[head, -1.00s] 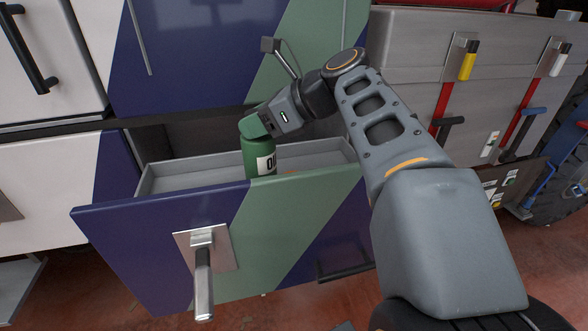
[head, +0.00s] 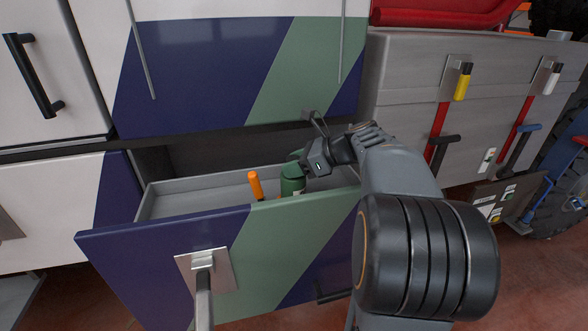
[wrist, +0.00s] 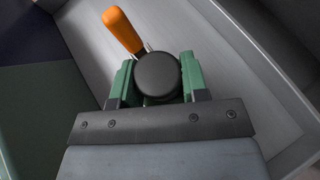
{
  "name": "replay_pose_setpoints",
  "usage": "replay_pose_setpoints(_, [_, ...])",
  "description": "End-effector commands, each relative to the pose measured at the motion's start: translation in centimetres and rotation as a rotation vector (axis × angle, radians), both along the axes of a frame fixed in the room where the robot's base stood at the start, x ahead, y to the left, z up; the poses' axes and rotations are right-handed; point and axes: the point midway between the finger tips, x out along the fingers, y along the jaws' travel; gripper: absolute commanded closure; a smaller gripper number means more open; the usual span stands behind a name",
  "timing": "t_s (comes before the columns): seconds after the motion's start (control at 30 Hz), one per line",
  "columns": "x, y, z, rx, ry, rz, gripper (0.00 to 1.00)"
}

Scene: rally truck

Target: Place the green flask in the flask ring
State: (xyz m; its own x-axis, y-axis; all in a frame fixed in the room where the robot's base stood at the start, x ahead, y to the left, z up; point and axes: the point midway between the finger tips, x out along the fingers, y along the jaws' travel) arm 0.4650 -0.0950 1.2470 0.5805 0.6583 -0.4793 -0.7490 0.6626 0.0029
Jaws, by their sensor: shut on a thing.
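The green flask (head: 292,182) is in the open drawer's right part in the head view, roughly upright, with its lower part hidden behind the drawer front. My gripper (head: 298,159) is shut on its top. In the wrist view, the flask's round dark cap (wrist: 158,75) sits between the two green fingers of my gripper (wrist: 157,82). The flask's body is hidden below the cap there. I cannot make out the flask ring in either view. I cannot tell whether the flask's base touches the drawer floor.
An orange-handled tool (head: 255,186) stands in the drawer just left of the flask; its handle (wrist: 123,30) is close to the cap in the wrist view. The drawer's front panel (head: 150,250) is in front. The drawer's left part is bare. A cabinet panel (head: 210,70) overhangs behind.

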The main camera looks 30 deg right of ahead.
Motion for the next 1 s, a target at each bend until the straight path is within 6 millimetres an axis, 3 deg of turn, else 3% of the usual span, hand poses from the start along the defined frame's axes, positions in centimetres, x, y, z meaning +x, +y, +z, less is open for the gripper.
replay_pose_setpoints(0.2, [0.0,0.0,-1.5,-0.001,-0.002,0.0,1.0])
replay_pose_setpoints(0.6, [0.0,0.1,-1.9,-0.001,-0.002,0.0,1.0])
replay_pose_setpoints(0.63, [0.0,0.0,-2.0,-0.001,-0.001,0.0,0.57])
replay_pose_setpoints(0.87, [0.0,0.0,-2.0,-0.001,-0.001,0.0,0.35])
replay_pose_setpoints(1.0, [0.0,0.0,-2.0,-0.001,-0.001,0.0,0.34])
